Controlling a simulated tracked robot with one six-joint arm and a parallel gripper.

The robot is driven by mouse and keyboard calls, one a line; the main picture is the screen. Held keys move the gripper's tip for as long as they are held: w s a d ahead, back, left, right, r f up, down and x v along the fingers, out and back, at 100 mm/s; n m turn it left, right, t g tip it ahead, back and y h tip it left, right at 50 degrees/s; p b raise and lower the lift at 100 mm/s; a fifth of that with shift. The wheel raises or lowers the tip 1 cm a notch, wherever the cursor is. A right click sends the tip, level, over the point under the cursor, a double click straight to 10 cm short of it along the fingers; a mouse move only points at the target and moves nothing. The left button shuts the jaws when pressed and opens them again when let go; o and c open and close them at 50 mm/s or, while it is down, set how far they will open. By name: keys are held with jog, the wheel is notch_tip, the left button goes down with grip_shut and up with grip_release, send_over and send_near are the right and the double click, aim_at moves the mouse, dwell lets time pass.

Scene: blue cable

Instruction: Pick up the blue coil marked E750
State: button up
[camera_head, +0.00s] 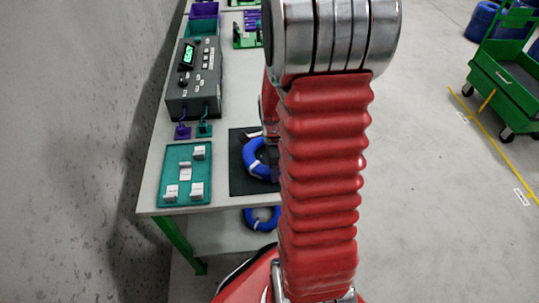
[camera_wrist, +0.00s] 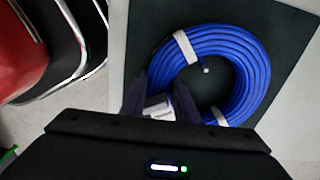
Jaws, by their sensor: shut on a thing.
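A blue cable coil (camera_wrist: 245,72) with white ties lies over a dark mat (camera_wrist: 142,35) in the wrist view. My gripper (camera_wrist: 160,103) is shut on the coil's near left side, where a white tag (camera_wrist: 158,107) shows between the dark fingers. Any marking on the tag is not legible. In the head view the coil (camera_head: 250,158) shows at the left edge of my red arm, which hides its right part. I cannot tell whether the coil touches the mat or is slightly raised.
A second blue coil (camera_head: 262,226) lies below the tabletop. On the table (camera_head: 150,180) stand a teal tray (camera_head: 167,182) with several small white blocks and a grey control box (camera_head: 194,80). A green cart (camera_head: 505,80) stands at the right. A wall (camera_head: 75,150) borders the table's left side.

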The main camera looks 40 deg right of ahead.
jog(key=shift+w, duration=0.1)
grip_shut()
jog(key=shift+r, duration=0.15)
jog(key=shift+r, duration=4.95)
